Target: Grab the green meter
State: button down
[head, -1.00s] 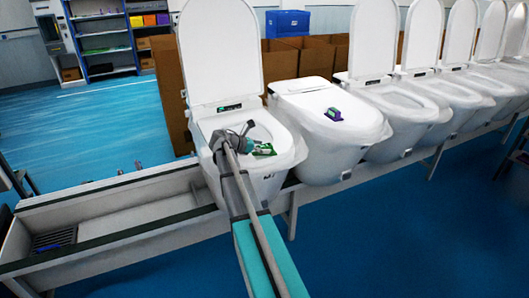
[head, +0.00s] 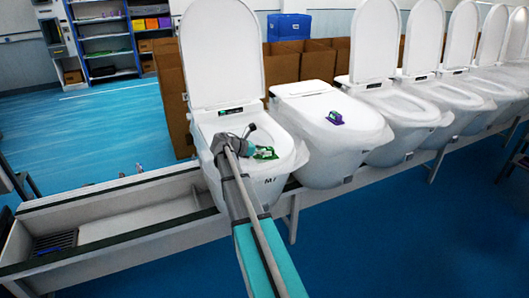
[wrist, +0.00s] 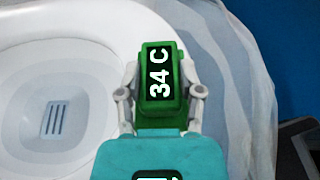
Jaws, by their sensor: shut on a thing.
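The green meter (wrist: 160,85) is a small green box with a dark display reading "34 C". In the wrist view it sits between the two fingers of my gripper (wrist: 160,95), which are closed against its sides. In the head view the green meter (head: 265,153) shows at the end of my arm, over the right rim of the open toilet (head: 285,150). My gripper (head: 252,152) is partly hidden there by my arm. I cannot tell whether the meter touches the rim.
A closed-lid toilet (head: 320,110) stands to the right with a small purple and green object (head: 335,116) on it. Several open toilets continue the row. Cardboard boxes (head: 300,62) and a blue crate (head: 288,25) stand behind. A low trough (head: 110,220) lies to the left.

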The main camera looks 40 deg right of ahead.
jog(key=shift+r+p, duration=1.3)
jog(key=shift+r, duration=0.1)
jog(key=s+a+r+p, duration=0.7)
jog(key=s+r+p, duration=0.3)
jog(key=s, duration=0.2)
